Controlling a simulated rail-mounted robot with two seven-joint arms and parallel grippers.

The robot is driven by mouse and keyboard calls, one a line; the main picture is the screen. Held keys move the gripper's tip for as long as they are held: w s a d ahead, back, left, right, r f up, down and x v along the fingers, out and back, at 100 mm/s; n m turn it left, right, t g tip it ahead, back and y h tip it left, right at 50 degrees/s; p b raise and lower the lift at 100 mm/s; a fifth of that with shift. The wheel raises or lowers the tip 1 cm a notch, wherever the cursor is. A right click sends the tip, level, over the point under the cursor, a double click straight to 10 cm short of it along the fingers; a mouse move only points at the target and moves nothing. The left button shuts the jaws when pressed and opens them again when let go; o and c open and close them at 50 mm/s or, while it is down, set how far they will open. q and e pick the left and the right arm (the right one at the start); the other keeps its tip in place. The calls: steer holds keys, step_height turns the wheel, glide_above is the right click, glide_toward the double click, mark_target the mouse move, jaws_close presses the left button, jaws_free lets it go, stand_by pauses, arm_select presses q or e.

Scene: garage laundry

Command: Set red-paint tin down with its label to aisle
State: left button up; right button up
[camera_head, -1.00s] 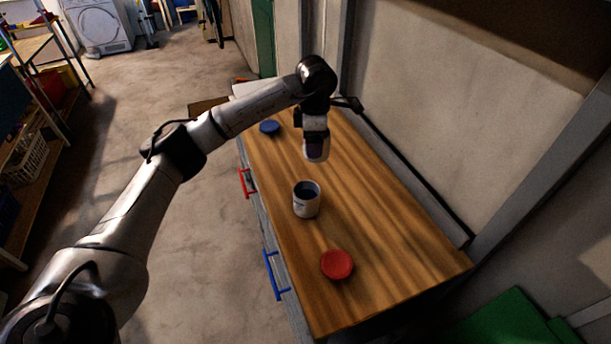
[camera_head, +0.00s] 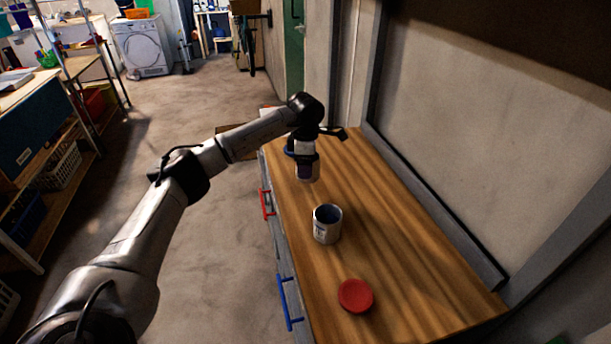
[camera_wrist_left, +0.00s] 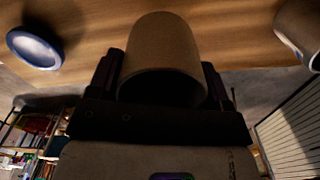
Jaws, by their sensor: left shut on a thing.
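My left gripper (camera_head: 304,157) is shut around a pale tin (camera_head: 307,173) over the far half of the wooden worktop (camera_head: 395,235). The tin looks upright; a dark purplish patch shows on its side in the head view. In the left wrist view the tin (camera_wrist_left: 163,55) sits between the fingers, its visible side plain and shaded. I cannot tell its paint colour, or whether its base touches the wood. A second white tin (camera_head: 327,229), open with dark blue inside, stands nearer. My right gripper is out of view.
A red lid (camera_head: 355,296) lies at the near end. A blue lid (camera_head: 288,151), partly hidden by my gripper, lies at the far end; it also shows in the left wrist view (camera_wrist_left: 34,47). Red (camera_head: 266,204) and blue (camera_head: 289,303) handles face the aisle. A wall borders the right.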

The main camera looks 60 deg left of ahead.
arm_select(q)
step_height(320, 180, down, 4)
steer(key=shift+r+b, duration=0.1)
steer(key=shift+b, duration=0.7)
steer(key=o, duration=1)
steer(key=shift+f, duration=0.2)
steer(key=shift+r, duration=0.15)
step_height(320, 180, up, 12)
steer(key=p, duration=0.4)
steer(key=shift+p, duration=0.3)
